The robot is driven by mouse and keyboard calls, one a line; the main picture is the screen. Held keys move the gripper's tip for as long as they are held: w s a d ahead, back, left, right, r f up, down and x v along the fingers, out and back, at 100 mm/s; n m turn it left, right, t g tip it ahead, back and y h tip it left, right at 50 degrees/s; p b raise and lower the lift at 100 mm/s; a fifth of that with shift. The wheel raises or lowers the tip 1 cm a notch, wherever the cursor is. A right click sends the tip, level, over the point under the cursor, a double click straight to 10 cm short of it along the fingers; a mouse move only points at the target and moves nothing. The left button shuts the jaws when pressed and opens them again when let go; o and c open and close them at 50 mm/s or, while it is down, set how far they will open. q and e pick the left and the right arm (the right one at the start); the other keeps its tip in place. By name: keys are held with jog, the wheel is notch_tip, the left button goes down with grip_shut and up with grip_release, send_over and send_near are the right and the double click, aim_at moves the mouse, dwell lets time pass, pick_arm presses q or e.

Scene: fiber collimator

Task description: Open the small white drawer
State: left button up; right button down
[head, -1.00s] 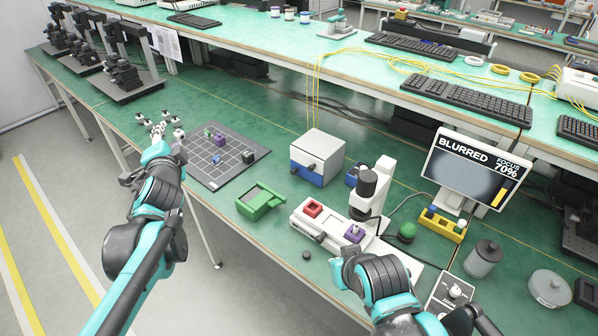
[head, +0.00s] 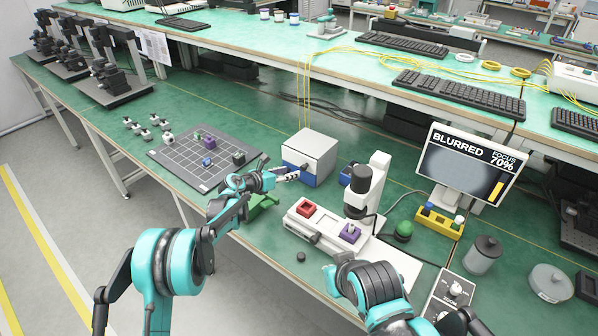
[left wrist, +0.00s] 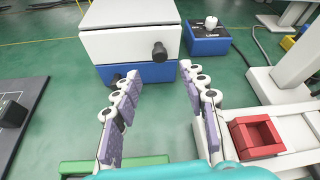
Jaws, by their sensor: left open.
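The small white drawer (left wrist: 130,46) is the upper part of a small cabinet and has a black knob (left wrist: 159,52). It is shut, flush above a blue drawer (left wrist: 152,74) with its own dark knob (left wrist: 115,78). In the head view the cabinet (head: 312,146) stands in the middle of the bench. My left gripper (left wrist: 162,80) is open and empty, fingers spread in front of the cabinet; the white drawer's knob lies ahead of the gap between them, apart from both. In the head view the left gripper (head: 290,175) covers part of the front. My right gripper does not show, only its arm.
A green tray (head: 262,203) lies under my left forearm. A blue box (left wrist: 208,40) is beside the cabinet. A gridded mat (head: 190,172) lies left.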

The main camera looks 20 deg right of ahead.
aim_at(302, 169)
pick_arm(q)
jog(key=b+x, duration=0.1)
jog(key=x, duration=0.4)
jog(key=shift+w+d+f+b, duration=0.2)
jog(key=shift+b, duration=0.15)
jog(key=shift+w+d+f, duration=0.1)
jog(key=shift+w+d, duration=0.25)
jog(key=shift+d, duration=0.2)
